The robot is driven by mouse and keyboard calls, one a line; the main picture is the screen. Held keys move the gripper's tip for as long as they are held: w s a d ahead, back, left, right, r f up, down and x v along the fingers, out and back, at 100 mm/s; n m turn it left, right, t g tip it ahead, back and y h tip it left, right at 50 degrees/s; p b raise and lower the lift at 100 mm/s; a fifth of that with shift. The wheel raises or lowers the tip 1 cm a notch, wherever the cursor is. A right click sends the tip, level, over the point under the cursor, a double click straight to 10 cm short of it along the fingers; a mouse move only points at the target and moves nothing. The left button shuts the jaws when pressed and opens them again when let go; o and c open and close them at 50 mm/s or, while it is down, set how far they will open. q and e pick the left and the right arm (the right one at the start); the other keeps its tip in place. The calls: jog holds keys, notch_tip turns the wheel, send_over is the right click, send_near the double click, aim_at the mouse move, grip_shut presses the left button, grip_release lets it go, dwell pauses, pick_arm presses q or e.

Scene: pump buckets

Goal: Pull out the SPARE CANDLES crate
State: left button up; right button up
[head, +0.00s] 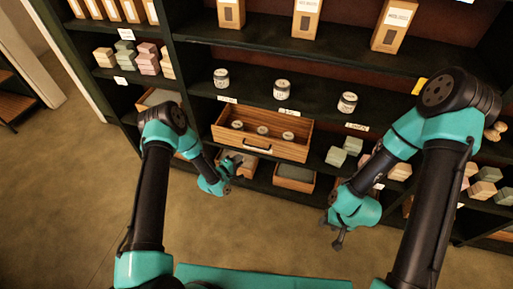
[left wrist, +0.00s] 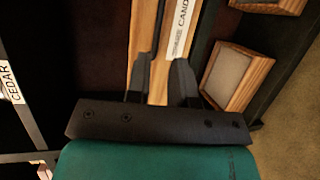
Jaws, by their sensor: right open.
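The wooden crate (head: 293,152) juts out of the middle shelf, with 3 small jars inside and a dark handle (head: 257,149) on its front. In the left wrist view the crate's wooden front (left wrist: 143,40) fills the middle, with a white label (left wrist: 182,28) reading "CAND", the rest cut off. My left gripper (head: 240,160) is just below and left of the handle, close to the crate front. In the left wrist view its fingers (left wrist: 162,75) stand apart with wood showing between them. My right gripper (head: 338,240) is open and empty, low in front of the shelf.
Smaller crates (head: 294,178) sit on the shelf below. Several jars (head: 282,89) stand on the shelf above. Stacked soap blocks (head: 336,156) are to the right of the crate. The floor (head: 70,200) in front at left is clear.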

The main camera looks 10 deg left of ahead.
aim_at(257, 147)
pick_arm(q)
jog(key=x, duration=1.3)
jog(key=shift+w+d, duration=0.2)
jog(key=shift+w, duration=0.15)
jog(key=shift+c, duration=0.3)
grip_shut()
